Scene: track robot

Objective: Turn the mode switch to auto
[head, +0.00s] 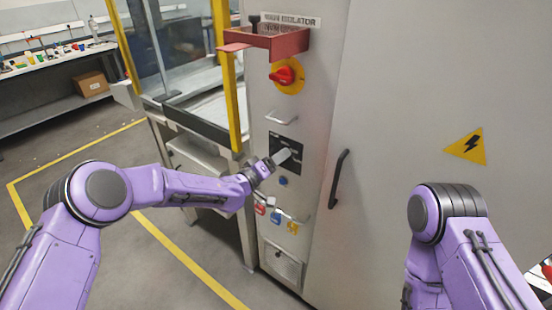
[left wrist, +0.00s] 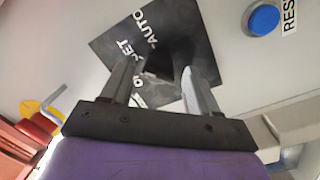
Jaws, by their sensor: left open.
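The mode switch's black square plate (head: 293,167) is on the grey cabinet's narrow front, below a small metal handle. In the left wrist view the plate (left wrist: 190,22) shows white lettering, including AUTO, and other words partly covered. The dark switch knob (left wrist: 165,62) shows between my fingers; which way it points I cannot tell. My left gripper (head: 281,157) is at the plate, hiding part of it. In the left wrist view my left gripper (left wrist: 163,80) is open, with one finger on each side of the knob; contact is unclear. My right gripper is out of view.
A blue button (left wrist: 264,19) sits beside the plate. Above are a red isolator knob (head: 284,75) and a protruding red tray (head: 270,42). Below hang coloured padlocks (head: 275,216). A black door handle (head: 338,178) is to the right, a yellow-framed guard (head: 232,100) left.

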